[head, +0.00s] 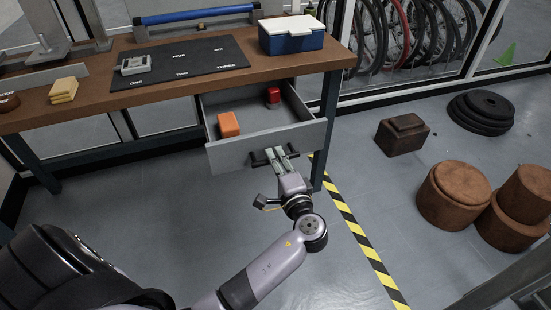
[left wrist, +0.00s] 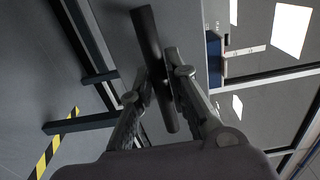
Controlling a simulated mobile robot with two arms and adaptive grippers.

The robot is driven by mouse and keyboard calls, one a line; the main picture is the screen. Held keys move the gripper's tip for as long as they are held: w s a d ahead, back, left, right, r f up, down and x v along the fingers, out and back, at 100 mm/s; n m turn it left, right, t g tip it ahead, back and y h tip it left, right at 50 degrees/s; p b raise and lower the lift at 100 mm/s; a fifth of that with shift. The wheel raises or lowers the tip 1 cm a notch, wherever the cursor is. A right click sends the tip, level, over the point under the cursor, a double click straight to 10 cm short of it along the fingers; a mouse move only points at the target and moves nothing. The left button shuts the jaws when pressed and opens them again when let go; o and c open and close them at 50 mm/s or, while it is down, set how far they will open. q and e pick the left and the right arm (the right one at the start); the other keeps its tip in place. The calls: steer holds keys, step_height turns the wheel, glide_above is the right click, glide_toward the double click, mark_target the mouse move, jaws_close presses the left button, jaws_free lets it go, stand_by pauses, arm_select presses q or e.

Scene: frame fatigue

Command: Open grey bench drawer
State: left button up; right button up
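The grey bench drawer (head: 262,149) is pulled well out from under the right part of the wooden-topped bench. Its inside shows from above. It holds an orange block (head: 229,124) and a small red object (head: 273,95). My left gripper (head: 275,152) is at the front of the drawer, closed around its dark bar handle (head: 259,159). In the left wrist view, the handle (left wrist: 147,35) passes between the two fingers of the gripper (left wrist: 160,78). My right gripper is not in view.
The bench top (head: 300,66) carries a blue and white box (head: 291,37), a dark mat (head: 190,70), a grey device and yellow blocks. A bench leg (head: 325,130) stands right of the drawer. Brown stools (head: 454,195) and black discs stand at right. Floor before the bench is clear.

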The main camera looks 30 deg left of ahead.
arm_select(q)
steer(key=o, duration=0.3)
steer(key=shift+o, duration=0.2)
steer(key=v, duration=1.2)
